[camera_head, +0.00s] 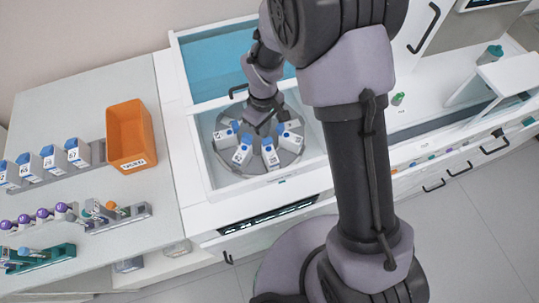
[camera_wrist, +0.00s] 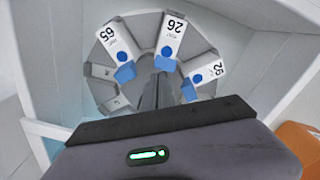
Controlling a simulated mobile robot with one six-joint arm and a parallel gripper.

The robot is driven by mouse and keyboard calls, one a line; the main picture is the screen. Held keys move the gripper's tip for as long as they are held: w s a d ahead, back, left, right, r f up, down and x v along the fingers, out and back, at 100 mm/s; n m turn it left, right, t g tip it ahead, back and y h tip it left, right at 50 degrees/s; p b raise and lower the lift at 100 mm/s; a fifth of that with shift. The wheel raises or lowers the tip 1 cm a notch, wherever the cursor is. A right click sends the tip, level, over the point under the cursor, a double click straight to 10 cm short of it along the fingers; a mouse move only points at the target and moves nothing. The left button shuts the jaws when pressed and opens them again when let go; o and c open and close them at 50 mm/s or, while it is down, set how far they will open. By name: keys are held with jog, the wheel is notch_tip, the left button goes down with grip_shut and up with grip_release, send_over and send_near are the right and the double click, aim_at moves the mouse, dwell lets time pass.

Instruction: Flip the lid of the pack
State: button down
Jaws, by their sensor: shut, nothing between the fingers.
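Several white packs with blue caps stand in a ring on a round grey carousel (camera_head: 285,165). In the wrist view, three numbered packs show along the carousel (camera_wrist: 212,45): pack 65 (camera_wrist: 115,40), pack 26 (camera_wrist: 173,28) and pack 92 (camera_wrist: 216,66). Each has a blue round spot and a blue flap at its inner end. I cannot tell which pack is meant, or whether any lid is open. My gripper (camera_head: 263,126) is over the carousel's middle. In the wrist view my gripper (camera_wrist: 158,88) is shut and empty, its fingers between the inner ends of the packs.
The carousel sits in a white-walled bay with a blue-tinted cover (camera_head: 210,70) behind it. An orange bin (camera_head: 128,135) stands on the left counter, near a row of packs (camera_head: 50,160) and tube racks (camera_head: 118,214). A white stand (camera_head: 505,75) is at right.

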aim_at(268, 141)
jog(key=shift+s+d+r, duration=0.1)
jog(key=shift+s, duration=0.25)
jog(key=shift+s+d+r+p, duration=0.15)
jog(key=shift+s+r, duration=0.15)
jog(key=shift+s, duration=0.15)
jog(key=shift+s+d+r+p, duration=0.1)
jog(key=shift+s+r+p, duration=0.05)
jog(key=shift+s+r, duration=0.2)
jog(key=shift+f, duration=0.15)
jog(key=shift+s+f+b, duration=0.25)
jog(key=shift+s+b, duration=0.05)
jog(key=shift+b, duration=0.05)
jog(key=shift+f, duration=0.1)
notch_tip(268, 141, up, 7)
jog(key=p, duration=0.5)
